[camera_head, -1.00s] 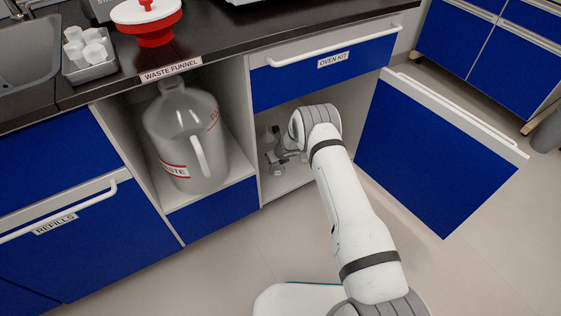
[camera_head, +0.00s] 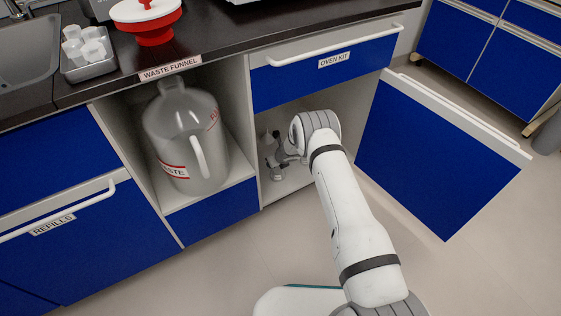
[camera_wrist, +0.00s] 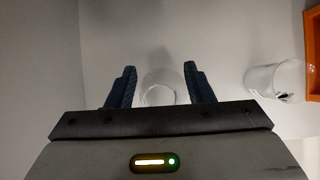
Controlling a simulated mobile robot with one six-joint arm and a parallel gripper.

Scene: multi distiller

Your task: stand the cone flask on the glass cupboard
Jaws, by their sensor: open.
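My gripper (camera_wrist: 160,68) is open, with its two dark fingers apart. In the wrist view a clear round glass vessel (camera_wrist: 159,93) lies between the fingers, with a gap on each side. It may be the cone flask, but its full shape is hidden by the gripper body. In the head view my gripper (camera_head: 277,165) reaches into the open cupboard (camera_head: 305,187) under the drawer labelled OVEN KIT, partly hidden by my arm. I cannot tell which cupboard is the glass cupboard.
A second clear glass vessel (camera_wrist: 277,80) stands to the right, beside an orange object (camera_wrist: 313,50). The open blue door (camera_head: 430,155) is right of my arm. A large waste container (camera_head: 187,135) stands in the left bay. The countertop (camera_head: 240,40) is above.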

